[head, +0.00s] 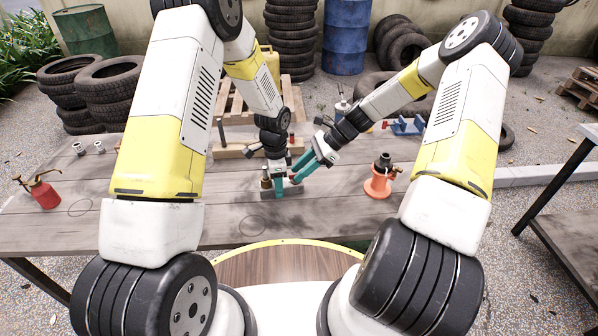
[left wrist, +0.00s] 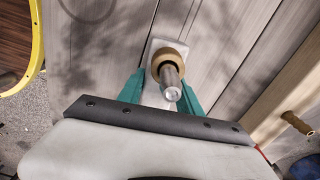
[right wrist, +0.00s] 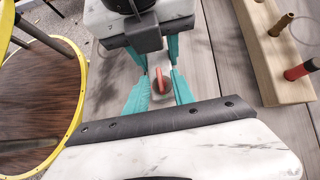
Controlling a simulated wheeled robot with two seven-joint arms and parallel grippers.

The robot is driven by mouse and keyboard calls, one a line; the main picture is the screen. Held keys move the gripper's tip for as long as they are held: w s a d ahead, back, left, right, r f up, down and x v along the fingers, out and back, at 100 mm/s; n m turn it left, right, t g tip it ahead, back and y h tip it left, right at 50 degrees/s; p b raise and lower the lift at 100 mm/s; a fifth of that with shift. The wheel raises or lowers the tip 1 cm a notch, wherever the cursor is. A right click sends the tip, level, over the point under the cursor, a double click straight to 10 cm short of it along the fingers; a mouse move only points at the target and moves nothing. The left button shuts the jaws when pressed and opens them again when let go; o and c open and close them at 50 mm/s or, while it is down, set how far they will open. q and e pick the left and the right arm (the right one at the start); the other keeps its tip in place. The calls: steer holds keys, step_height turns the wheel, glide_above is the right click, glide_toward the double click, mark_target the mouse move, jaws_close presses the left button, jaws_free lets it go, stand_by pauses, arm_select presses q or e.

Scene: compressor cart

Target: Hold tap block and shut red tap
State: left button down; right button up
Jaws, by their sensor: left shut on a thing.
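The tap block (head: 267,194) stands on the table in front of me, partly hidden by my grippers. In the left wrist view a round brass collar and metal stub (left wrist: 172,82) rise from its pale base. My left gripper (head: 275,184) is shut on the block, one teal finger on each side. The red tap (right wrist: 160,82) shows in the right wrist view as a narrow upright red handle. My right gripper (right wrist: 160,92) is open, its fingers on either side of the tap with visible gaps. I cannot tell whether either finger touches it.
A red oil can (head: 44,192) stands at the table's left. An orange stand with a dark fitting (head: 380,180) is to the right, and a blue holder (head: 405,126) behind it. A wooden rack (right wrist: 268,60) lies close behind the grippers. The table's left part is mostly clear.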

steer(key=shift+a+f, duration=0.25)
jaws_close()
